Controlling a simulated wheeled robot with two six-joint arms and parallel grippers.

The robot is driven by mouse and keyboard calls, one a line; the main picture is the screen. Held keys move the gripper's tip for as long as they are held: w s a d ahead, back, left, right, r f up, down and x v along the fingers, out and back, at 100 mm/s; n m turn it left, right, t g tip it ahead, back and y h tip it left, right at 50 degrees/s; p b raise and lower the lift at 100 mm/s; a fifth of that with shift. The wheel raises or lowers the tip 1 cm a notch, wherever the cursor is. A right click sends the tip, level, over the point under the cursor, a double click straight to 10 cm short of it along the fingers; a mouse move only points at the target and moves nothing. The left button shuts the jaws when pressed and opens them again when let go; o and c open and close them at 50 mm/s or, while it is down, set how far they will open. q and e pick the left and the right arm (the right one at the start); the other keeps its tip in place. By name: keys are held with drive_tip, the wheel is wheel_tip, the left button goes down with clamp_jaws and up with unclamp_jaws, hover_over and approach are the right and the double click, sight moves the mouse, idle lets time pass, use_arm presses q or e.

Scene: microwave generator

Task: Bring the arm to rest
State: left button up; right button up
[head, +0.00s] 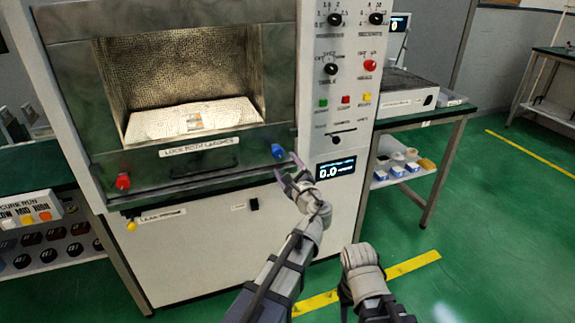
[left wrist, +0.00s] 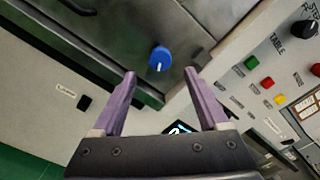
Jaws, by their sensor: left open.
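My left gripper (head: 286,165) is open and empty. It is in front of the microwave generator (head: 170,235), close to the blue latch knob (head: 278,151) at the lower right of its door. In the left wrist view the blue knob (left wrist: 160,60) shows just beyond and between the two spread fingers (left wrist: 160,73), with no contact visible. My right arm (head: 365,275) is low at the bottom of the head view, and its jaws cannot be made out.
The door has a red knob (head: 123,181) at its lower left. A control panel (head: 345,80) with dials, buttons and a "0.0" display (head: 336,168) is right of the door. A side table (head: 425,118) stands at right. Green floor (head: 480,240) is clear there.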

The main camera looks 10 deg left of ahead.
use_arm(q)
drive_tip(key=s+d+n+g+h+p, duration=0.3)
drive_tip(key=s+p, duration=0.4)
drive_tip(key=s, duration=0.3)
drive_tip(key=s+d+r+n+g+h+p, duration=0.1)
drive_tip(key=s+d+n+g+h+p, duration=0.2)
drive_tip(key=s, duration=0.7)
drive_tip(key=s+d+n+g+h+p, duration=0.2)
drive_tip(key=s+d+n+g+p, duration=0.4)
drive_tip(key=s+n+g+p, duration=0.3)
drive_tip(key=s+n+p, duration=0.1)
drive_tip(key=p, duration=0.3)
drive_tip(key=shift+d+r+n+h, duration=0.25)
drive_tip(key=shift+r+n+h, duration=0.05)
drive_tip(key=shift+h, duration=0.1)
drive_tip(key=shift+w, duration=0.1)
drive_tip(key=shift+c, duration=0.3)
